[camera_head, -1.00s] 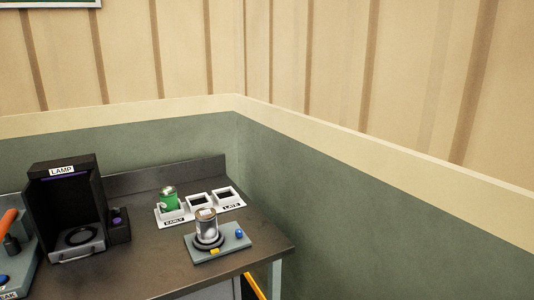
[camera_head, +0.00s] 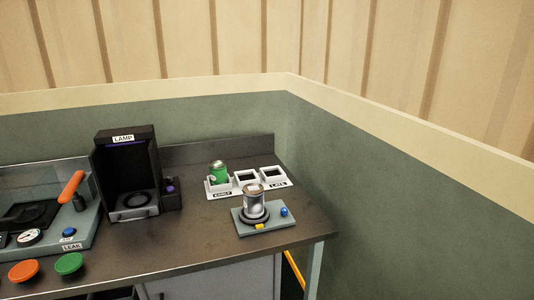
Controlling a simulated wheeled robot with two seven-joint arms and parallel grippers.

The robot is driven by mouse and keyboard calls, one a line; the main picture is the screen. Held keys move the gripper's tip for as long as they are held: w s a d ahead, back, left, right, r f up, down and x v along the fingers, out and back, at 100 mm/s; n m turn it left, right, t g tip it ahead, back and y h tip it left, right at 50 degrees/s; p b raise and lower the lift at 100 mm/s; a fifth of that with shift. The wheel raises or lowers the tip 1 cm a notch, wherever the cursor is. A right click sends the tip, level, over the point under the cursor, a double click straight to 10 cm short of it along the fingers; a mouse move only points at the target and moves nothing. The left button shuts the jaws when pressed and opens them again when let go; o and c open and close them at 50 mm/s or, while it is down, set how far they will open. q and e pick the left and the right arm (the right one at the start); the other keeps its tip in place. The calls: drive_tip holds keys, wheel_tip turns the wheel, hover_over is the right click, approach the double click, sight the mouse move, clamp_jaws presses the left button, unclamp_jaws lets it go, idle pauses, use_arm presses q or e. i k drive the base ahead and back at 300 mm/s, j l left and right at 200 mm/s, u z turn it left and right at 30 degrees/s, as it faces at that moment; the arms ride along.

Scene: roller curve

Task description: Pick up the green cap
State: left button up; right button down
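The green cap (camera_head: 69,264) is a flat round green disc at the lower left of the head view. It sits at the front edge of the bench, just right of an orange cap (camera_head: 24,271) of like shape. It is in full view and nothing touches it. Neither of my grippers shows in the head view.
The bench (camera_head: 200,235) carries a gauge station marked LEAK (camera_head: 85,235) with an orange handle, a black LAMP box (camera_head: 127,175), a tray with EARLY and LATE labels (camera_head: 246,183) holding a green can (camera_head: 218,173), and a metal can (camera_head: 254,200) on a grey base. Walls stand behind and right.

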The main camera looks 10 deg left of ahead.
sight(69, 263)
drive_tip(key=u, duration=1.75)
